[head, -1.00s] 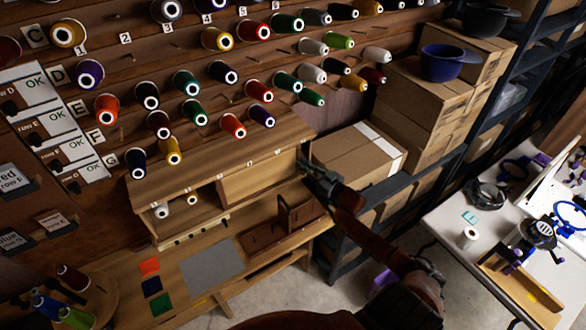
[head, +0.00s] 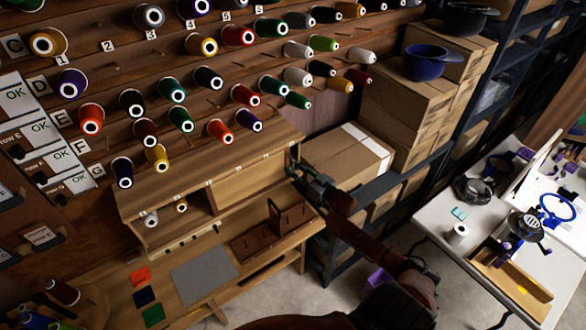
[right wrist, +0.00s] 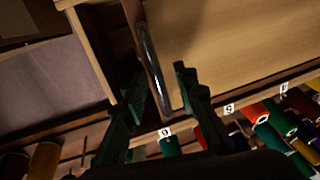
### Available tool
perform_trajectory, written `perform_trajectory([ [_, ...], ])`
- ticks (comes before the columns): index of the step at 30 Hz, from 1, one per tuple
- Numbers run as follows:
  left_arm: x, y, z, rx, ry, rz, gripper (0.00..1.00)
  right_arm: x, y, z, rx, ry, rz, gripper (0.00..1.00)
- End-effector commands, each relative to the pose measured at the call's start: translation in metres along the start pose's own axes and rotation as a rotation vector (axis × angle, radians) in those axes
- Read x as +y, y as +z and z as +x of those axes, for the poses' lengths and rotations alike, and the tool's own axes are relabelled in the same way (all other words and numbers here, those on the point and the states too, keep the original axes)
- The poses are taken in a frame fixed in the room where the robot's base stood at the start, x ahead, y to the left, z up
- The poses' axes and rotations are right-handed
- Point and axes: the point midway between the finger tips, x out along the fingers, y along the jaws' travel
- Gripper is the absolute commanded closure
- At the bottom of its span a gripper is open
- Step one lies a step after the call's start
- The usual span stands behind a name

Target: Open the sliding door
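The wooden cabinet (head: 160,199) stands on the bench below the thread wall. Its sliding door (head: 245,185), a plain light panel, covers the right part of the front; the left part is open and shows small spools. In the right wrist view the door (right wrist: 235,50) fills the upper right, with a dark, shiny upright handle strip (right wrist: 152,62) near its edge. My right gripper (head: 294,170) is at the cabinet's right end. In the right wrist view my right gripper (right wrist: 160,88) has its fingers apart, one each side of the strip's end; contact cannot be told. My left gripper is not seen.
Rows of thread spools (head: 238,36) hang above the cabinet. Cardboard boxes (head: 350,157) on a dark shelf stand just right of it. A brown wooden holder (head: 290,218) and a grey mat (head: 204,273) lie on the bench below. A white table (head: 440,222) is at right.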

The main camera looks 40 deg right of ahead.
Motion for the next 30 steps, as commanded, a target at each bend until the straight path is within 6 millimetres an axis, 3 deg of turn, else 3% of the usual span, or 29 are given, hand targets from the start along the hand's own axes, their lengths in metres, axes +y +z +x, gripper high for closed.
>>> perform_trajectory([
  [15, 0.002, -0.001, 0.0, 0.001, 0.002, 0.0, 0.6, 0.001, 0.001, -0.097, -0.003, 0.001, 0.0, 0.73],
  [21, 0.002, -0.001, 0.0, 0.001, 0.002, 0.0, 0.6, 0.001, 0.001, -0.112, -0.002, 0.001, 0.0, 0.73],
  [30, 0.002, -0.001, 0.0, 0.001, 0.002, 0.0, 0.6, 0.001, 0.0, -0.113, -0.001, 0.0, 0.0, 0.73],
])
